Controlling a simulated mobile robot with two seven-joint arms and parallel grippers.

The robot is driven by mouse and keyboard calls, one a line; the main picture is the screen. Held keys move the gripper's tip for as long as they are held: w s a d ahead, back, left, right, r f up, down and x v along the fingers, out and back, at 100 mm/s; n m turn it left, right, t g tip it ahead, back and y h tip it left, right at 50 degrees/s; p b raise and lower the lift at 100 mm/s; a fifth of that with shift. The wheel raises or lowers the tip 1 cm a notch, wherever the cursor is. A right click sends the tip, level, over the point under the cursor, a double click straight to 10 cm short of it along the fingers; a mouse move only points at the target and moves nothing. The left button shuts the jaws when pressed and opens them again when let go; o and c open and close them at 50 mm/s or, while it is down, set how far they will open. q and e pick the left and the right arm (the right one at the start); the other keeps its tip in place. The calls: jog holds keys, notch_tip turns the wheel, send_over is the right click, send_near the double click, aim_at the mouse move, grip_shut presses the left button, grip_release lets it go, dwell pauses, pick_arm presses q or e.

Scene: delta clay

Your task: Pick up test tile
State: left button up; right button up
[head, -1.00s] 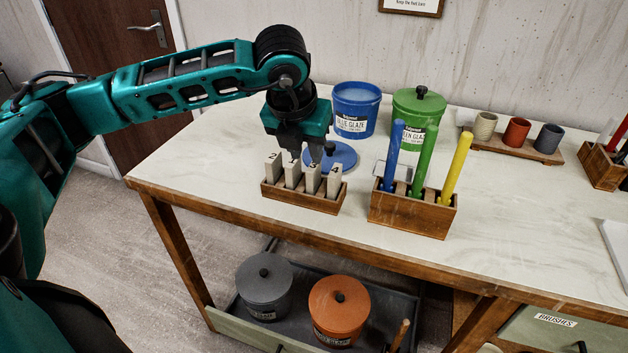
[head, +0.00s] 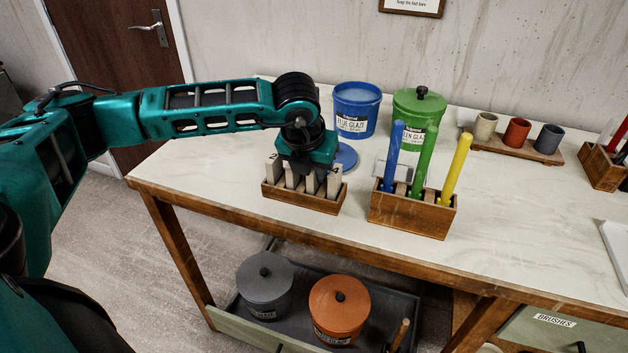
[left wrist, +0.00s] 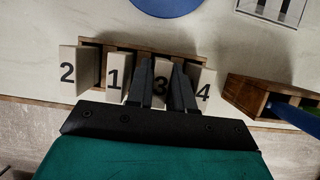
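Several pale numbered test tiles stand upright in a wooden rack (head: 305,200). In the left wrist view they read, left to right, tile 2 (left wrist: 68,72), tile 1 (left wrist: 115,78), tile 3 (left wrist: 160,88) and tile 4 (left wrist: 202,90). My left gripper (left wrist: 161,80) points down over the rack, its two dark fingers on either side of tile 3. The fingers look open; whether they touch the tile is hard to tell. In the head view my left gripper (head: 307,180) hides the tops of the middle tiles. My right gripper is out of view.
A wooden holder (head: 410,215) with blue, green and yellow sticks stands right of the rack. A blue glaze bucket (head: 356,108), its blue lid (head: 346,157) and a green glaze pot (head: 418,110) are behind. The table front is clear.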

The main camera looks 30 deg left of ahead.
pick_arm(q)
grip_shut()
jog(key=shift+r, duration=0.15)
